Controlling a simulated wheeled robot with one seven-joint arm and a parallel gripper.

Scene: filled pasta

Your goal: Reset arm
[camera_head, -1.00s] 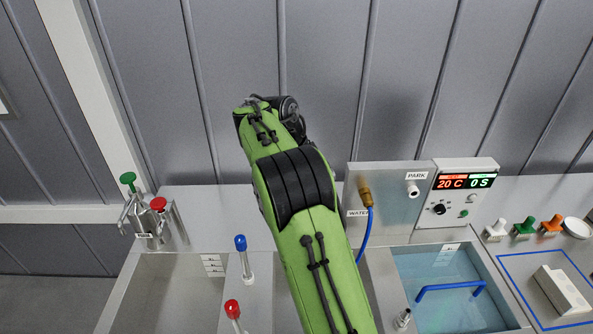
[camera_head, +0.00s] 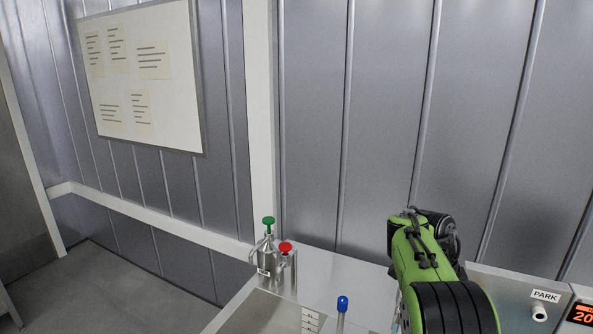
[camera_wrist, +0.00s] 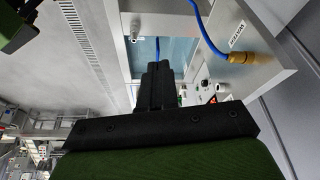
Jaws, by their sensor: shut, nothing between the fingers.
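My gripper (camera_wrist: 157,72) shows in the wrist view as black fingers set together on a dark crossbar. It is shut and holds nothing. Past it lie the bluish water basin (camera_wrist: 178,52), a blue hose (camera_wrist: 203,28) and its brass fitting (camera_wrist: 240,57) beside the WATER label. In the head view my green arm rises at the lower right in front of the counter, and the gripper itself is hidden there.
Metal canisters with a green knob (camera_head: 268,221) and a red knob (camera_head: 285,248) stand at the counter's back corner. A blue-capped tube (camera_head: 342,304) stands nearby. The PARK panel (camera_head: 520,300) is right of my arm. A board with notes (camera_head: 145,80) hangs on the wall.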

